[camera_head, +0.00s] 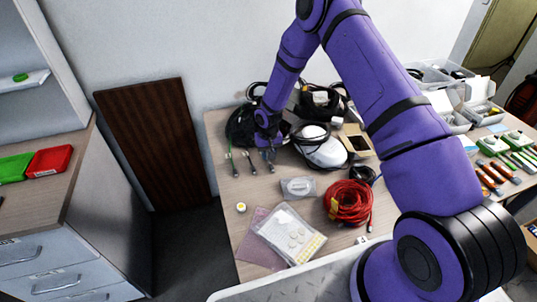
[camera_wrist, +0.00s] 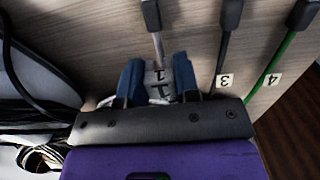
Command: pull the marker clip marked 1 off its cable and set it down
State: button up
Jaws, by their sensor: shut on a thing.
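The marker clip marked 1 (camera_wrist: 158,73) is a small pale tag between my gripper's blue fingertips in the wrist view. My gripper (camera_wrist: 157,82) is shut on it, one finger at each side. Its grey cable (camera_wrist: 157,43) runs from a dark connector (camera_wrist: 150,14) straight to the clip. The clip looks in line with the cable, but I cannot tell whether it is still around it. In the head view my gripper (camera_head: 268,141) is low over the table's back left part, and the clip is too small to make out.
Clips marked 3 (camera_wrist: 225,82) and 4 (camera_wrist: 272,79) sit on a dark and a green cable to the right in the wrist view. Black cable coils and a white device (camera_head: 325,152) crowd the head view's table. A red cable coil (camera_head: 349,203) lies nearer.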

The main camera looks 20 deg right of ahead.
jog(key=shift+r, duration=1.1)
dwell(0.3)
